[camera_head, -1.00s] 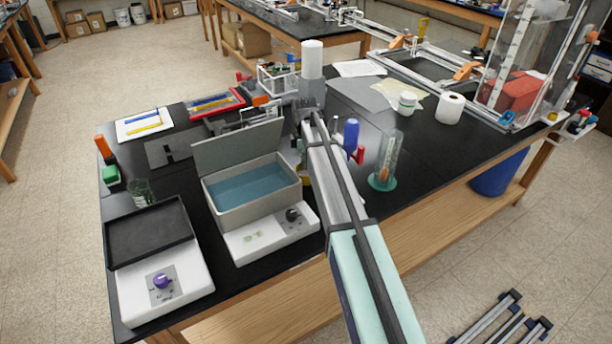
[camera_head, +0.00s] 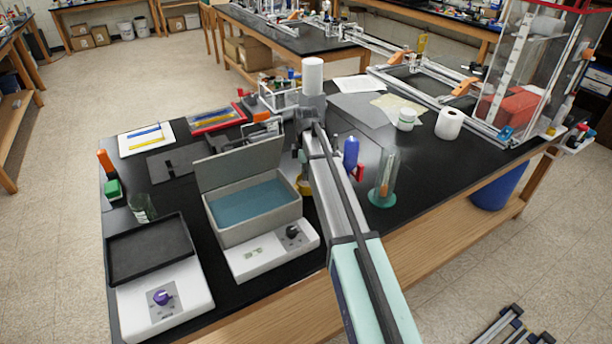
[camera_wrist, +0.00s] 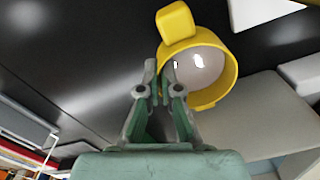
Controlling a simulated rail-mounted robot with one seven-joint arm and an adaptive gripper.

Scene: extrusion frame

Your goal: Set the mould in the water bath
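The mould (camera_wrist: 230,75) is a round yellow-rimmed cup with a pale inside and a yellow block on its rim. It fills the upper right of the wrist view. In the head view its yellow (camera_head: 304,185) shows just right of the water bath, mostly behind my arm. My gripper (camera_wrist: 160,68) has its fingers close together, with the mould's left rim between the tips, and looks shut on it. The exact contact is hard to see. The water bath (camera_head: 228,237) is an open grey tank of blue water on a white base, its lid raised at the back.
A hotplate with a dark tray (camera_head: 150,250) stands left of the bath. A glass cylinder on a green foot (camera_head: 385,180) and a blue bottle (camera_head: 351,152) stand right of my arm. A glass beaker (camera_head: 143,208) stands behind the hotplate. Bare bench lies right of the cylinder.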

